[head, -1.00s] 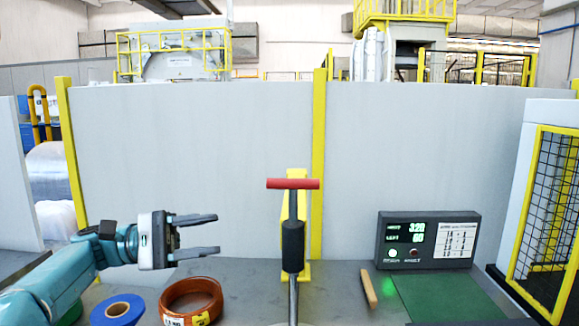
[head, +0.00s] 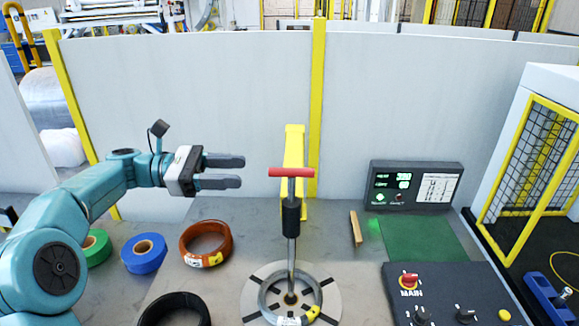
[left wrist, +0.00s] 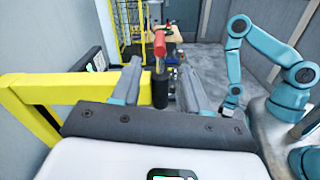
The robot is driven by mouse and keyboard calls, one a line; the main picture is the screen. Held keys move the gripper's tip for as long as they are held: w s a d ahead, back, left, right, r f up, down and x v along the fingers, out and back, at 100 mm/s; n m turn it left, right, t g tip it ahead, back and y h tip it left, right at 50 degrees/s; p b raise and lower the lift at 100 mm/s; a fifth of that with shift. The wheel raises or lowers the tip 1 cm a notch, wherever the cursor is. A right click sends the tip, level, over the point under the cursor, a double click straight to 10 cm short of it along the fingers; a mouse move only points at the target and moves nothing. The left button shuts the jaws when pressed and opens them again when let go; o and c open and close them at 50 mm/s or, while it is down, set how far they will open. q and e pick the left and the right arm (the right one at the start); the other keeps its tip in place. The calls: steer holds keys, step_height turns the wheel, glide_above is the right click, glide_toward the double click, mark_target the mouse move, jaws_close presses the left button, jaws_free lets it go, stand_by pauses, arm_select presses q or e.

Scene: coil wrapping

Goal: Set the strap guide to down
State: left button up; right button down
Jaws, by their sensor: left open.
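An upright metal rod with a red T-handle (head: 291,172) and a black sleeve (head: 291,212) stands in front of a yellow post (head: 293,150). It rises from a round slotted plate (head: 257,298) with a coil on it. I cannot tell which part is the strap guide. My left gripper (head: 241,172) is open and empty, left of the red handle, apart from it in the picture. In the left wrist view the handle (left wrist: 160,43) and sleeve (left wrist: 160,90) show between the fingers. A teal arm there appears to be my right one; its gripper (left wrist: 232,98) is too small to read.
Blue (head: 144,254), green (head: 97,247) and orange-brown (head: 206,242) rolls lie at left, with a black coil (head: 175,310) in front. A display box (head: 415,185), green mat (head: 420,242) and control panel (head: 450,296) stand at right. A wooden stick (head: 355,228) lies between.

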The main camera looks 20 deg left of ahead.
mark_target(289, 172)
arm_select(q)
steer(key=p+x, duration=0.1)
steer(key=x, duration=1)
steer(key=shift+d+p, duration=0.25)
steer(key=shift+p, duration=0.1)
